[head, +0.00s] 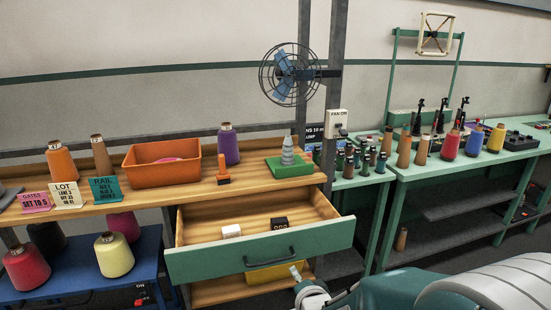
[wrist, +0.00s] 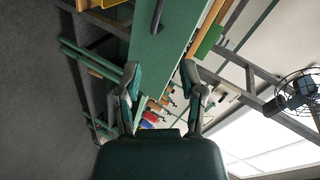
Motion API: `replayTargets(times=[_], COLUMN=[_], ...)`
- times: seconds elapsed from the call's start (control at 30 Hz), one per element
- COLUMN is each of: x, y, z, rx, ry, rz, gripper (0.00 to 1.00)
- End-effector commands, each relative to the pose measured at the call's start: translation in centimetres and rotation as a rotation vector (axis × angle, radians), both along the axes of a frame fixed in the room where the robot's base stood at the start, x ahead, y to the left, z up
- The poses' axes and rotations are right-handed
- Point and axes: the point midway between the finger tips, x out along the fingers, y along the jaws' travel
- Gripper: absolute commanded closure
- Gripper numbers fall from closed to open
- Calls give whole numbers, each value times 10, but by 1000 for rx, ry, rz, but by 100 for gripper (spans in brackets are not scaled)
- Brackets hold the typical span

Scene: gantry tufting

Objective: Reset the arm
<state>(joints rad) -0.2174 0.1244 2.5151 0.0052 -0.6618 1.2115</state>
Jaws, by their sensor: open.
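My gripper (wrist: 161,76) shows in the wrist view with its two fingers spread apart and nothing between them. Beyond the fingers is the green front of the open drawer (wrist: 160,50), seen tilted, with its dark handle (wrist: 157,14) at the top edge. In the head view my arm (head: 400,289) crosses the lower right, just in front of the drawer.
An orange bin (head: 162,165) and cones stand on the bench. A fan (head: 288,74) hangs above. Green tables (head: 425,168) stand right.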

Motion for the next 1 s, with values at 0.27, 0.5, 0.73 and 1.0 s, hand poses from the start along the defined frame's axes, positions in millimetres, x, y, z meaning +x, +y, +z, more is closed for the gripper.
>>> replayTargets(times=[0.27,0.5,0.73,1.0], x=[-40,-100,-173,-222], y=[-39,-69,-91,-99], z=[48,80,105,113], rx=[-362,-639,-853,-952], ry=[135,275,402,477], rz=[117,284,489,639], gripper=[49,49,49,49])
